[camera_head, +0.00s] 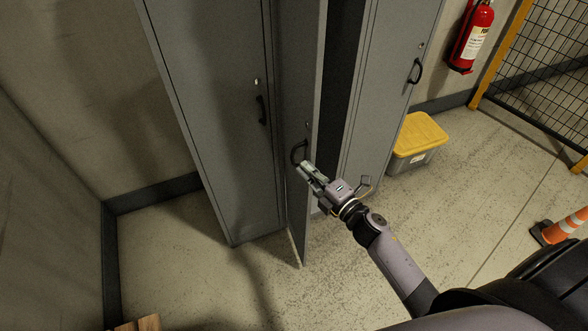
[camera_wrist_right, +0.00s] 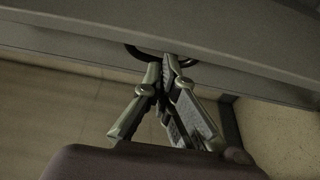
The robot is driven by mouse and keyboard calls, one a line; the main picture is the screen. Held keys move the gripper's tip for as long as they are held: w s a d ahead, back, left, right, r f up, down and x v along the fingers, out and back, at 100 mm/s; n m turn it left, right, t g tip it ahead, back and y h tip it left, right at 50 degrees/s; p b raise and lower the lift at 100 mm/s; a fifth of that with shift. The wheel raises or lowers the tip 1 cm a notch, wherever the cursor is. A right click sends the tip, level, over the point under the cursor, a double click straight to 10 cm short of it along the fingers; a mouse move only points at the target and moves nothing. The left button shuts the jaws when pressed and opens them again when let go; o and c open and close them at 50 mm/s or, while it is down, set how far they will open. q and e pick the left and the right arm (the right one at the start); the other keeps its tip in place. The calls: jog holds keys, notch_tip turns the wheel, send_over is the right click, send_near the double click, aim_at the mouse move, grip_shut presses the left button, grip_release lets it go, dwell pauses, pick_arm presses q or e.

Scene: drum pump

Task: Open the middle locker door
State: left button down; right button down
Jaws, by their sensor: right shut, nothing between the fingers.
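The middle locker door (camera_head: 297,85) is a grey panel standing swung out from the lockers, with a dark opening (camera_head: 343,70) showing to its right. Its black handle (camera_head: 298,150) is on the door near the fingertips of my right gripper (camera_head: 303,168). In the right wrist view the gripper (camera_wrist_right: 165,72) is shut with its tips together at the black handle (camera_wrist_right: 140,52). Nothing shows held between the fingers. I cannot tell whether the tips touch the handle or pass inside its loop. My left gripper is not in view.
The left locker door (camera_head: 215,100) and right locker door (camera_head: 388,80) are shut. A grey bin with a yellow lid (camera_head: 418,132) stands by the right locker. Floor is clear between.

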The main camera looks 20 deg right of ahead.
aim_at(314, 160)
jog(key=d, duration=0.3)
jog(key=shift+s+d+y, duration=0.1)
jog(key=shift+d+y, duration=0.2)
jog(key=shift+d, duration=0.05)
jog(key=v, duration=1.2)
jog(key=s+f+m+g+h, duration=0.2)
jog(key=s+f+m, duration=0.15)
jog(key=f, duration=0.55)
jog(key=s+d+f+m+g+h, duration=0.15)
jog(key=f+m, duration=0.25)
jog(key=f, duration=0.5)
jog(key=s+f+m+g+h, duration=0.2)
jog(key=s+f+m+g, duration=0.15)
jog(key=f, duration=0.55)
jog(key=s+a+f+m+g, duration=0.4)
jog(key=s+f, duration=0.5)
jog(key=s, duration=0.4)
jog(key=s+a+f+m+g, duration=0.4)
jog(key=s+f, duration=0.6)
jog(key=s, duration=0.3)
jog(key=shift+a+g, duration=0.25)
jog(key=shift+g, duration=0.35)
